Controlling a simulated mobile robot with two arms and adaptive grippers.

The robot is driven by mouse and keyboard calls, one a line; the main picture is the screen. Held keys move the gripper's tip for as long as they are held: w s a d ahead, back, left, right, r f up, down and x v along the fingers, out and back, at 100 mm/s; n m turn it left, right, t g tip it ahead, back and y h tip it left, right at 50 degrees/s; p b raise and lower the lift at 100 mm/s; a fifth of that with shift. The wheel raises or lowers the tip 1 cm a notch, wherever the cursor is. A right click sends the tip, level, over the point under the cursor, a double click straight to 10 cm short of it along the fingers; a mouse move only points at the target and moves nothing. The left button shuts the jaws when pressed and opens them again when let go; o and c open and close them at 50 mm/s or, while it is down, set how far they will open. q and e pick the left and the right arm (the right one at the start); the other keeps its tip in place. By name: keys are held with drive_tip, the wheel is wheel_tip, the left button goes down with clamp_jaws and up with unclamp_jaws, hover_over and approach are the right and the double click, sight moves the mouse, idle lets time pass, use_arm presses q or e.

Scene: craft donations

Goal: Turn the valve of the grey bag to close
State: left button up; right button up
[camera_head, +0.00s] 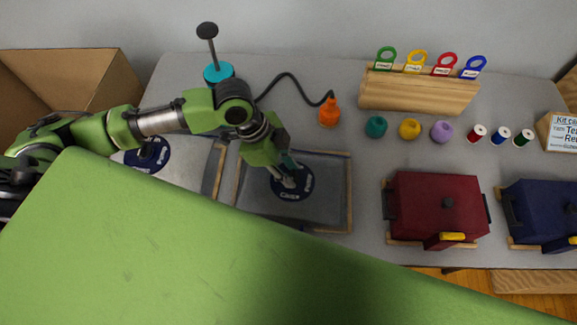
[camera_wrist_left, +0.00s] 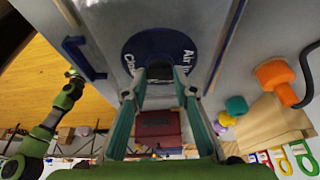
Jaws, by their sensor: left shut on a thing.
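The grey bag (camera_head: 330,212) lies flat on the table, with wooden strips along its left and right sides. Its valve has a round dark blue disc (camera_head: 305,192) with white lettering. In the left wrist view the disc (camera_wrist_left: 135,50) shows parts of "Air In" and "Clos…". My left gripper (camera_head: 289,181) reaches down over the disc. Its fingers (camera_wrist_left: 160,78) are shut on the valve at the disc's middle. The gripped part is mostly hidden by the fingers. A green arm of mine shows at the left of the wrist view; its gripper end (camera_wrist_left: 73,76) is too small to read.
Another bag with a blue disc (camera_head: 150,155) lies left. A teal pump (camera_head: 218,74) has a black hose ending in an orange nozzle (camera_head: 329,113). Right are teal, yellow and purple caps, thread spools, a wooden tag rack (camera_head: 418,95), a red box (camera_head: 437,205) and a blue box (camera_head: 541,212).

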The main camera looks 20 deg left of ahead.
use_arm(q)
drive_tip(key=o, duration=1.1)
drive_tip(key=shift+a+r, duration=0.1)
drive_tip(key=shift+r, duration=0.15)
drive_tip(key=v, duration=1.1)
drive_tip(key=shift+a+r, duration=0.1)
drive_tip(key=shift+r, duration=0.1)
